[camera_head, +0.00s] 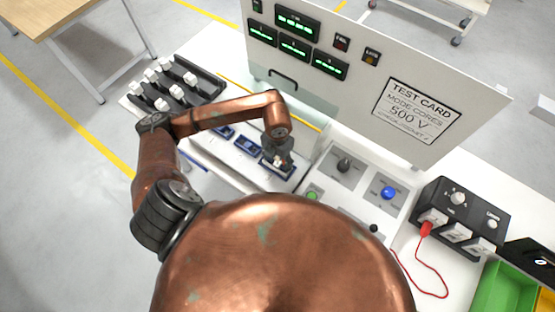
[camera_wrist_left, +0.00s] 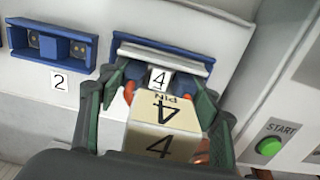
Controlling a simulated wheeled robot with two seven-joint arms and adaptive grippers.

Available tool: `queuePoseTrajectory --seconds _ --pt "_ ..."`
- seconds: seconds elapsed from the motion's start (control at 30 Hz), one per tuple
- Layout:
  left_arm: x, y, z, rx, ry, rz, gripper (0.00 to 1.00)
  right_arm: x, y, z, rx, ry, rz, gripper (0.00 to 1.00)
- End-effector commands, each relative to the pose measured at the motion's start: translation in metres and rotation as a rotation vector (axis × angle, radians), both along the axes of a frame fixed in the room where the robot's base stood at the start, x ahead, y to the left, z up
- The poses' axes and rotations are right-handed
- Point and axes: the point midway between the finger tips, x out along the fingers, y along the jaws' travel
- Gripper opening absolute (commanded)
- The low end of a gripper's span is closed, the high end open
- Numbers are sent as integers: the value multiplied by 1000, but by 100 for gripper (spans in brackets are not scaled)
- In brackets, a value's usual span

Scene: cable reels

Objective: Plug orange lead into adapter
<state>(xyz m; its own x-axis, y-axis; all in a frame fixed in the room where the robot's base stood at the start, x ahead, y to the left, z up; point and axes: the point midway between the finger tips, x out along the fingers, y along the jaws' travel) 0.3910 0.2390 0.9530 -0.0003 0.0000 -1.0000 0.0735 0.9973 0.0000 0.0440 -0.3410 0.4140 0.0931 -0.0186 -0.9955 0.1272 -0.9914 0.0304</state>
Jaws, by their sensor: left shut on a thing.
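My left gripper (camera_head: 277,163) is over the blue-framed socket at the right end of the row on the bench. Small orange parts show beside the block, partly hidden by the fingers. A red-orange lead (camera_head: 426,229) has its plug at the black box (camera_head: 460,205) on the right, its cable trailing down. My right gripper is out of view.
A black rack (camera_head: 205,84) with several white-topped pieces stands at the left. A blue socket (camera_wrist_left: 48,45) labelled 2 is beside socket 4. An upright test panel (camera_head: 365,75) stands behind. A green START button (camera_wrist_left: 269,146) and a green bin (camera_head: 503,290) are to the right.

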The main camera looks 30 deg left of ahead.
Motion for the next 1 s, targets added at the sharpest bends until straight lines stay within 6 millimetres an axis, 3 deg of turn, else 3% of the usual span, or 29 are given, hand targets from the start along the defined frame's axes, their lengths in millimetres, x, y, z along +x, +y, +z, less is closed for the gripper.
queuePoseTrajectory --seconds 0.03,0.07,0.33,0.73,1.0 --pt "0 0 -3 0 0 0 30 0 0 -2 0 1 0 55" --pt "0 0 -2 0 0 0 59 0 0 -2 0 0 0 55" --pt "0 0 -1 0 0 0 78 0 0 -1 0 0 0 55" --pt "1 0 6 1 -1 0 78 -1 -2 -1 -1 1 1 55" --pt "1 0 57 1 -5 -2 78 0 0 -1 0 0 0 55"
